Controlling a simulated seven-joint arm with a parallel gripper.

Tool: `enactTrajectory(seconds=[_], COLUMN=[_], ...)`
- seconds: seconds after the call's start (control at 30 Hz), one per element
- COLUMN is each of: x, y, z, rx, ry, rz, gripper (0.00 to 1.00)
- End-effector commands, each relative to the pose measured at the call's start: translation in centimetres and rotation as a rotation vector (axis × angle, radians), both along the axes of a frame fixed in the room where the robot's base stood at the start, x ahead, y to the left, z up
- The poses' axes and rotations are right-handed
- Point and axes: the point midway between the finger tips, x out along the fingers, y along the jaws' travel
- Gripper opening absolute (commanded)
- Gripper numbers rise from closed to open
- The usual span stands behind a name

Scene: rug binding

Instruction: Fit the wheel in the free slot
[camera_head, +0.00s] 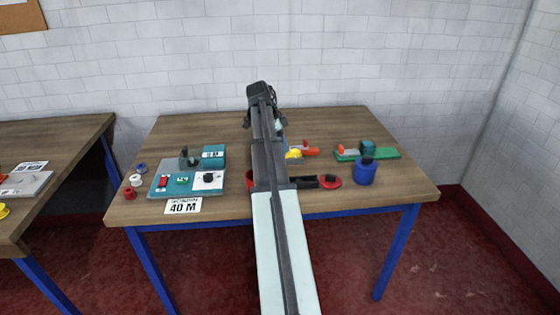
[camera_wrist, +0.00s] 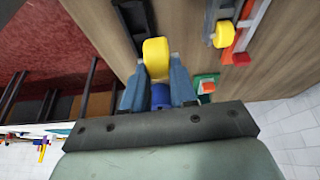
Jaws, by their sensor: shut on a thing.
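A yellow, rounded piece (camera_wrist: 156,52), which looks like the wheel, sits between the fingertips of my gripper (camera_wrist: 156,68) in the wrist view. The gripper is shut on it, and the tabletop shows beyond it. In the head view my own arm hides the gripper and the held piece. A teal-grey board (camera_head: 162,188) with small red, green and white-and-black parts lies at the table's left. I cannot make out the free slot in either view.
Blue, white and red spools (camera_head: 135,180) stand left of the board, with a "40 M" card (camera_head: 183,206) in front. At right are a blue pot (camera_head: 366,174), a green-based tool (camera_head: 382,155), a red disc (camera_head: 330,181) and a black bar (camera_head: 304,182). The table's back is clear.

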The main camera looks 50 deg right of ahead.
Motion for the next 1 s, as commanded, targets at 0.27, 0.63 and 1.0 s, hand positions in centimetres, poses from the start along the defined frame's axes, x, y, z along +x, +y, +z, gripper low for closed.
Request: enactTrajectory(seconds=[0.27,0.63,1.0], x=[6.8,8.8,8.8], y=[-5.5,-7.4,-7.4], z=[0.5,-0.8,-5.5], rx=[0.004,-0.017,-0.017], ry=[0.004,-0.017,-0.017], rz=[0.004,-0.021,-0.021], gripper=[0.00,0.00,0.00])
